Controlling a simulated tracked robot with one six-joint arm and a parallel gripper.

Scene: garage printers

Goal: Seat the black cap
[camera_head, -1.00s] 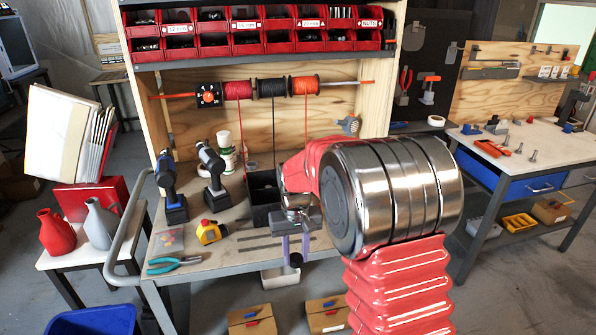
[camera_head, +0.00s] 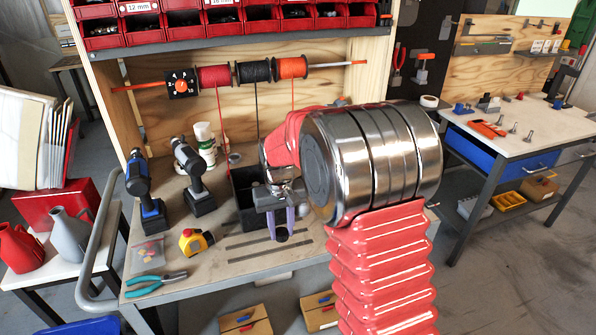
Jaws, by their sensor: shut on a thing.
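My gripper (camera_head: 281,222) hangs over the front part of the wooden workbench top (camera_head: 215,252), its two purple fingers pointing down. A small dark round piece, which looks like the black cap (camera_head: 282,235), sits between the fingertips, and the fingers are shut on it. I cannot tell whether the cap touches the bench top or is held just above it. No place for the cap to sit can be made out clearly. My wrist and red arm hide the right part of the bench.
A black open bin (camera_head: 246,205) stands just behind my gripper. Wire spools (camera_head: 254,72) hang behind. Dark strips lie on the bench beside the gripper.

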